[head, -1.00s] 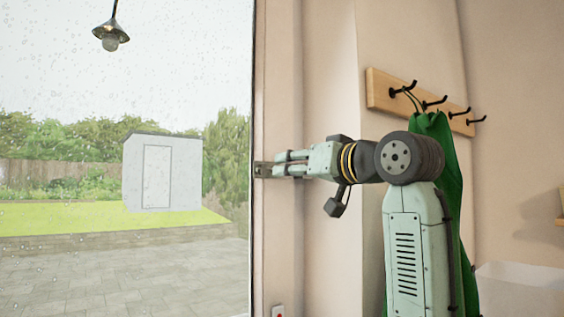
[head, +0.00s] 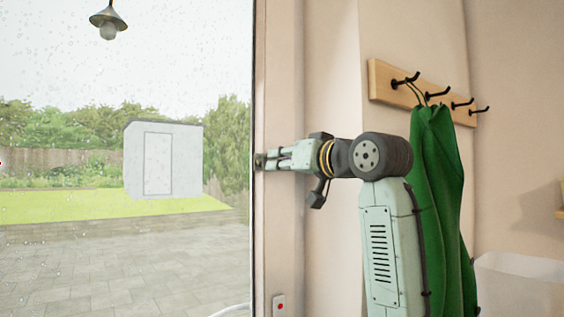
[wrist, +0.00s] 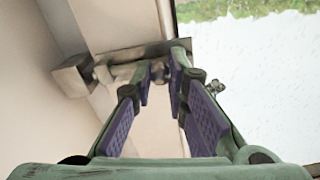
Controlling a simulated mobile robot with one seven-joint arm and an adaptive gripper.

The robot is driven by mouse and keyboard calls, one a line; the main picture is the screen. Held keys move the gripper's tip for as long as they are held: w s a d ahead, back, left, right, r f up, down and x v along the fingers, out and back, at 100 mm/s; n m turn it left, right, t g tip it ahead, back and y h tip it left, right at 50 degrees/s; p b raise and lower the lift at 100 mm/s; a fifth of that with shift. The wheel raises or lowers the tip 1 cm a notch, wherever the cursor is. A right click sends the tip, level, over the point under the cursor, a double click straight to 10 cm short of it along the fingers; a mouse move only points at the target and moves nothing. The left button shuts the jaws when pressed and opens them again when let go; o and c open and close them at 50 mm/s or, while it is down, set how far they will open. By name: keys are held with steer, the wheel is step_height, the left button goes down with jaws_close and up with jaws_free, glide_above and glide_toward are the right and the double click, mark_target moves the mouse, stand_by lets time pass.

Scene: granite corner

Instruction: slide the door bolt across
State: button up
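The metal door bolt (wrist: 120,55) is fixed at the edge of the pale door frame; in the head view only a small dark part (head: 260,160) shows beyond my fingertips. My gripper (head: 268,160) reaches left to the bolt, with its fingertips at the frame edge. In the wrist view my gripper (wrist: 161,85) has its two purple-padded fingers on either side of a small grey knob (wrist: 158,71) of the bolt. A gap remains between the pads, but whether they touch the knob is unclear. A square metal block (wrist: 73,76) sits left of the bolt.
A rain-specked glass pane (head: 120,75) fills the left, with a yard and shed beyond. A hook rail (head: 385,82) with a green garment (head: 435,160) is on the wall behind my arm. A small plate with a red dot (head: 280,306) is low on the frame. A white bin (head: 520,285) stands at right.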

jaws_close()
